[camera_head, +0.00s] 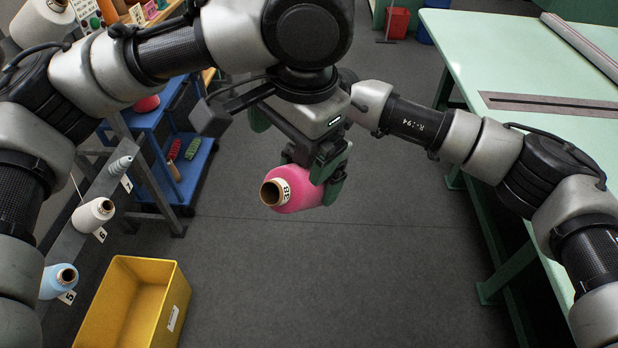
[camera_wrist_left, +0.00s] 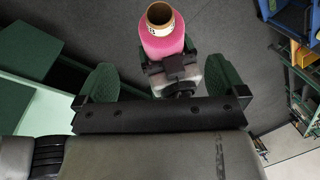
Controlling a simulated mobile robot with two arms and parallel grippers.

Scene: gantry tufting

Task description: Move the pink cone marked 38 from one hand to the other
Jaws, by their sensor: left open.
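The pink cone (camera_head: 305,193) is held up in the air near the middle of the head view, its brown tube end facing me. Its white label appears to read 38. My left gripper (camera_head: 297,142) is open, just above and beside the cone. In the left wrist view the spread green fingers of my left gripper (camera_wrist_left: 165,83) are empty, and the pink cone (camera_wrist_left: 162,38) is beyond them. My right gripper (camera_wrist_left: 168,58) is shut around the cone's far end. In the head view my left gripper mostly hides it.
A yellow bin (camera_head: 183,292) stands on the floor at lower left. A rack at left carries a white cone (camera_head: 93,214) and a blue cone (camera_head: 57,283). A blue shelf cart (camera_head: 190,168) is behind it. A pale green table (camera_head: 520,60) is at right. The middle floor is clear.

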